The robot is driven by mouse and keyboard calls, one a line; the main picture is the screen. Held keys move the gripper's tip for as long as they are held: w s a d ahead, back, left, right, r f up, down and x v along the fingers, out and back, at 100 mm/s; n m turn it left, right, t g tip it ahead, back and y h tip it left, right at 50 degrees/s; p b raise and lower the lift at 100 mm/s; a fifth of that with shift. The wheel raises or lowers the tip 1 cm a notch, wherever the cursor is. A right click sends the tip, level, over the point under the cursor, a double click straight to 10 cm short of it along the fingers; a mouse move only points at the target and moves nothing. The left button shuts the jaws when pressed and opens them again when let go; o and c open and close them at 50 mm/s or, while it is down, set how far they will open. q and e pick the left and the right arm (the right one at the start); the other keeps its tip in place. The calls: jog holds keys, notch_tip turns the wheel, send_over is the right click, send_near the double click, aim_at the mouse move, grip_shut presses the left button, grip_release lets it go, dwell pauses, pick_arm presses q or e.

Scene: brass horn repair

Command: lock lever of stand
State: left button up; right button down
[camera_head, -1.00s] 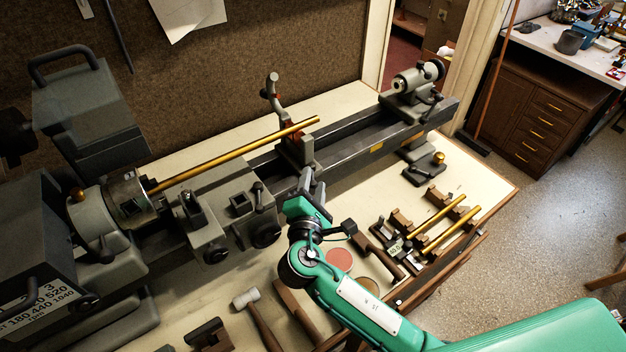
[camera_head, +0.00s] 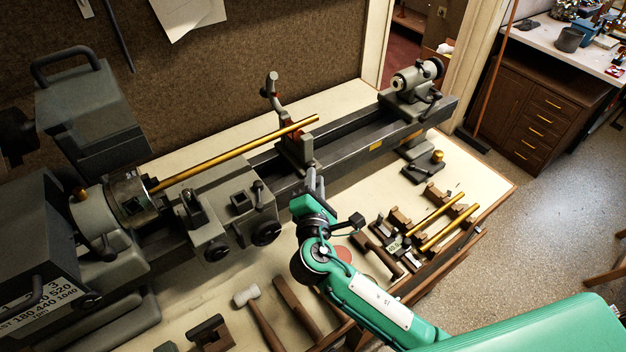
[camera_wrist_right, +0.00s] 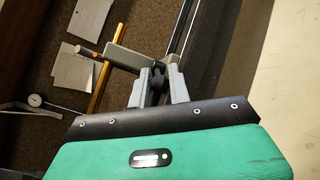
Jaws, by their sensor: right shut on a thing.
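The stand (camera_head: 293,152) is a grey steady rest on the lathe bed, with reddish parts and a raised, hooked upper arm. A long brass tube (camera_head: 235,153) runs from the chuck to the stand. My right gripper (camera_head: 316,172) is at the front foot of the stand. In the right wrist view its two grey fingers (camera_wrist_right: 158,82) are closed on a small dark piece, the lever (camera_wrist_right: 157,78), just in front of the stand's grey body (camera_wrist_right: 122,57). Most of the lever is hidden by the fingers. My left gripper is not in view.
The lathe bed (camera_head: 350,146) runs to the tailstock (camera_head: 412,85). The carriage (camera_head: 232,215) is left of my gripper. Brass tubes on wooden blocks (camera_head: 440,225) lie at the bench's right front. A mallet (camera_head: 250,300) and other tools lie in front.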

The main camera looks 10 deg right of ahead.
jog(key=shift+w+d+n+g+y+p, duration=0.3)
jog(key=shift+d+n+g+y, duration=0.4)
jog(key=shift+n+y, duration=1.6)
jog(key=shift+w+d+n+g+y+p, duration=0.1)
jog(key=shift+w+d+n+g+y, duration=0.7)
jog(key=shift+y, duration=2.3)
jog(key=shift+s+d+n+g+y+p, duration=0.15)
jog(key=shift+d+n+g+y, duration=0.45)
jog(key=shift+n+y, duration=1.95)
jog(key=shift+w+d+y, duration=0.1)
jog(key=shift+d+y, duration=0.15)
jog(key=c, duration=1.3)
grip_release()
jog(key=shift+a, duration=0.1)
